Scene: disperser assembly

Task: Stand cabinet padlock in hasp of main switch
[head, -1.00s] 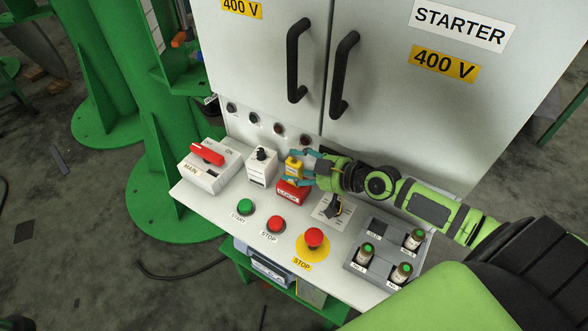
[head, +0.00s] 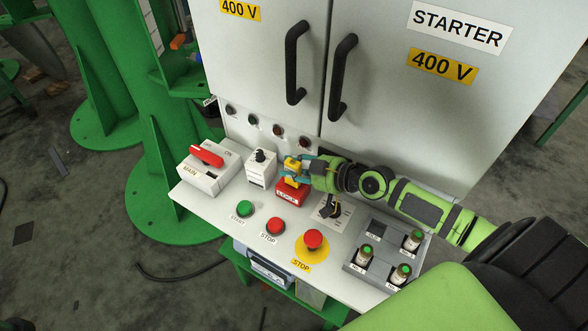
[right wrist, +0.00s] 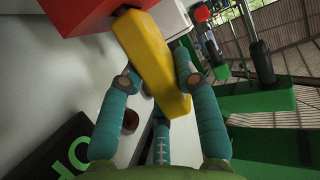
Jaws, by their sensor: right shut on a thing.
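The yellow padlock (head: 291,165) is at the red lock stand (head: 290,192) on the console; it also shows in the right wrist view (right wrist: 150,62). My right gripper (head: 293,172) reaches in from the right and is shut on the padlock, with teal fingers on both sides of its body. Whether the padlock still touches the stand cannot be told. The main switch (head: 208,176) is a white box with a red handle (head: 207,155) at the console's left end. Its hasp is too small to make out. My left gripper is not in view.
A white box with a black knob (head: 261,168) stands between the main switch and the lock stand. Green (head: 246,209) and red (head: 276,226) buttons and a red stop button (head: 313,240) are in front. A grey tray (head: 354,265) is at right; the cabinet (head: 270,80) rises behind.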

